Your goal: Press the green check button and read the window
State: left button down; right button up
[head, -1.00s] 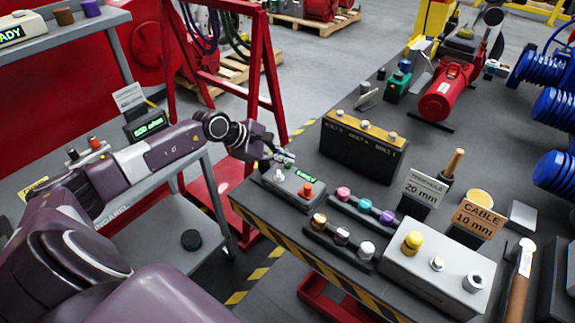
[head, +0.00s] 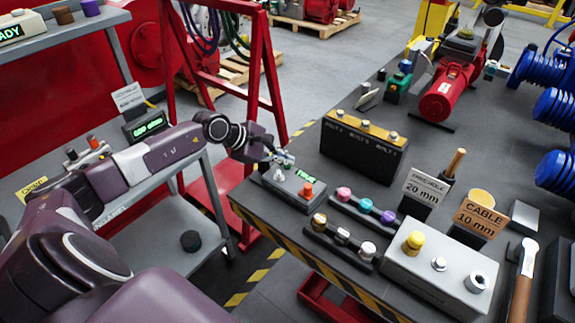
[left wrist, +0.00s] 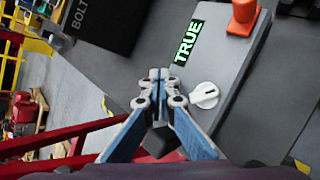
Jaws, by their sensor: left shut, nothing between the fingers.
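A grey control box (head: 302,194) sits at the near left corner of the dark workbench. It carries an orange button (head: 306,189), a white knob (head: 279,175) and a small window (head: 305,176) with green lettering. In the left wrist view the window (left wrist: 189,42) reads TRUE, between the white knob (left wrist: 204,95) and the orange button (left wrist: 242,17). My left gripper (head: 287,158) is shut and empty at the box's far left end; its fingertips (left wrist: 159,76) show beside the window. I cannot make out a green button; the fingers may hide it. My right gripper is not in view.
A black bolt block (head: 362,150), a rack of coloured knobs (head: 364,208) and a light grey box (head: 432,272) stand on the workbench near the control box. A red frame (head: 262,80) rises behind my left arm.

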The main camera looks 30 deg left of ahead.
pick_arm(q)
jog(key=shift+f, duration=0.15)
dwell(0.4)
jog(key=shift+r, duration=0.9)
jog(key=shift+r, duration=0.1)
jog(key=shift+r+p, duration=1.3)
jog(key=shift+r, duration=1.15)
jog(key=shift+d, duration=0.1)
